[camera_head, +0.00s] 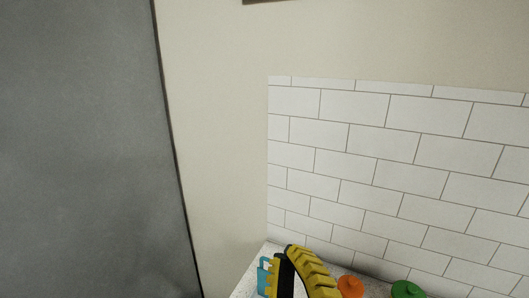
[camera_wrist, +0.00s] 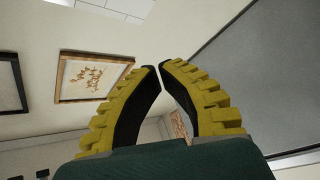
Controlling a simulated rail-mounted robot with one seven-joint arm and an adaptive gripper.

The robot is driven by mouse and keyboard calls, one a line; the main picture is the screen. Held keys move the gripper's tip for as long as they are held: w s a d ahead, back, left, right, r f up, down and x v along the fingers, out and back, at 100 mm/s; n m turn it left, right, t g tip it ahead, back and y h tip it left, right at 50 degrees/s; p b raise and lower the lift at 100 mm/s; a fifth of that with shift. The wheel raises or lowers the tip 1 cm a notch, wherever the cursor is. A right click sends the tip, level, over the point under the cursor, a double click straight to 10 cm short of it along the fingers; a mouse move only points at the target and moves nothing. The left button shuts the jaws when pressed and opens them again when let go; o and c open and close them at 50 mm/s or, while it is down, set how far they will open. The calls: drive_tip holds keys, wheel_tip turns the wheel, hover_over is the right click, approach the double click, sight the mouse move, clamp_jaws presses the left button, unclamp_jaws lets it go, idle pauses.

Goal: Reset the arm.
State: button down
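My gripper (camera_head: 289,254) shows at the bottom edge of the head view, over the corner of a pale counter. Its ridged yellow fingers with black inner pads fill the middle of the wrist view (camera_wrist: 157,67). The fingertips nearly meet, and nothing is seen held between them. The rest of my arm is out of view in the head view.
A light-blue object (camera_head: 263,276) shows just left of my gripper. An orange item (camera_head: 350,286) and a green item (camera_head: 407,289) are to its right. The white tiled wall (camera_head: 390,170) stands behind. A grey panel (camera_head: 80,150) fills the left. A framed picture (camera_wrist: 90,77) hangs in the wrist view.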

drive_tip(key=s+d+r+m+t+h, duration=0.1)
drive_tip(key=s+d+r+m+h, duration=0.25)
drive_tip(key=m, duration=0.65)
wheel_tip(320, 180, up, 36)
drive_tip(key=m+p, duration=0.2)
drive_tip(key=p, duration=3.4)
drive_tip(key=shift+s, duration=0.3)
drive_tip(key=shift+a+y, duration=0.15)
drive_tip(key=shift+y, duration=0.1)
